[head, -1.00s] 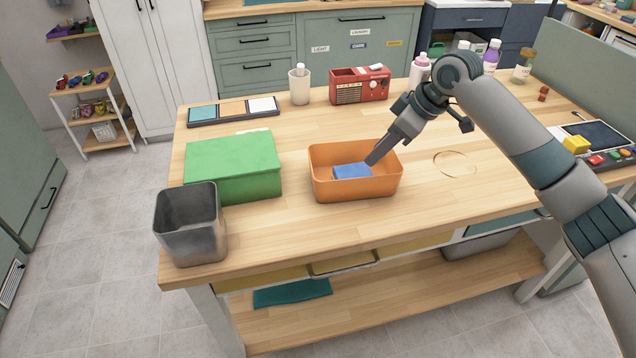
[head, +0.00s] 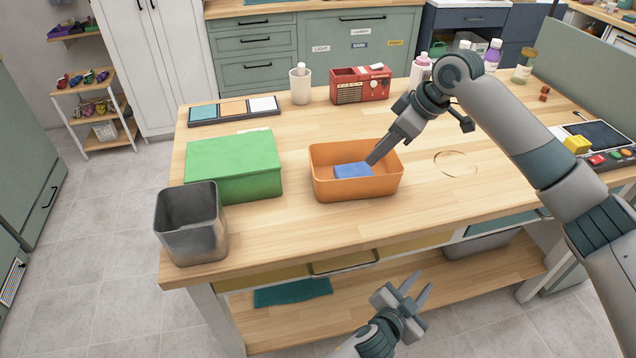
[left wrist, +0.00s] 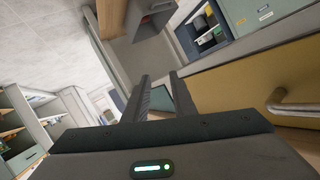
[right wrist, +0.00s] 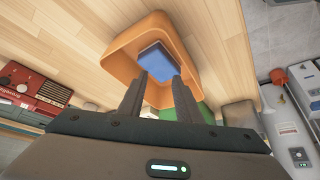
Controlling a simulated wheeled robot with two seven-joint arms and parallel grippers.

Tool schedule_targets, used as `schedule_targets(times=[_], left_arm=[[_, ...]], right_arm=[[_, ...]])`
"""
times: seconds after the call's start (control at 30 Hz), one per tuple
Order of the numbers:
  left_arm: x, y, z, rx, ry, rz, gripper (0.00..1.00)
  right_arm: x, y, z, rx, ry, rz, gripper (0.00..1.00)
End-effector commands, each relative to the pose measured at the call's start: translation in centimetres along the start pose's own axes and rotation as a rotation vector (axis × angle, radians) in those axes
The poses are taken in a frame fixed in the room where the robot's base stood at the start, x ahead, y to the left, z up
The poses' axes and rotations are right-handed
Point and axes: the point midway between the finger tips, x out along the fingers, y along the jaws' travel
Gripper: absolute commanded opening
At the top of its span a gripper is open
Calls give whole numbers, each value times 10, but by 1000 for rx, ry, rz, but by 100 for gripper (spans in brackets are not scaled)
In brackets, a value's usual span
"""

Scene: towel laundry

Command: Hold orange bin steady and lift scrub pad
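The orange bin (head: 340,190) stands on the wooden table, and it also shows in the right wrist view (right wrist: 113,62). The blue scrub pad (head: 350,170) lies inside it; it shows just beyond the fingertips in the right wrist view (right wrist: 156,60). My right gripper (head: 372,160) reaches over the bin's right rim, tips close to the pad. Its fingers (right wrist: 159,78) are apart, with nothing seen held between them. My left gripper (head: 421,285) is low in front of the table, away from the bin, with its fingers apart and empty.
A green box (head: 235,165) and a grey metal container (head: 188,225) stand left of the bin. A red radio (head: 360,86) is behind it. A drawer handle (left wrist: 295,108) is close to my left gripper. The tabletop in front of the bin is clear.

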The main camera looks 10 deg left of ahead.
Motion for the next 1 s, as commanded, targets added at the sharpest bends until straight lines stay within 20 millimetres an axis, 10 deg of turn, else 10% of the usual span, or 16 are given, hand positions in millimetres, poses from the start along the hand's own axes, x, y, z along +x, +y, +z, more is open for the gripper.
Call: schedule_targets(times=[0.33, 0.7, 1.0], left_arm=[[-27, -35, -165, 41, 209, -118, 24], [-88, -193, -176, -270, 15, -466, 24], [-163, -272, -159, -561, -118, -679, 24]], right_arm=[[0, 0, 0, 0, 0, 0, 31], [0, 0, 0, 0, 0, 0, 31], [0, 0, 0, 0, 0, 0, 31]])
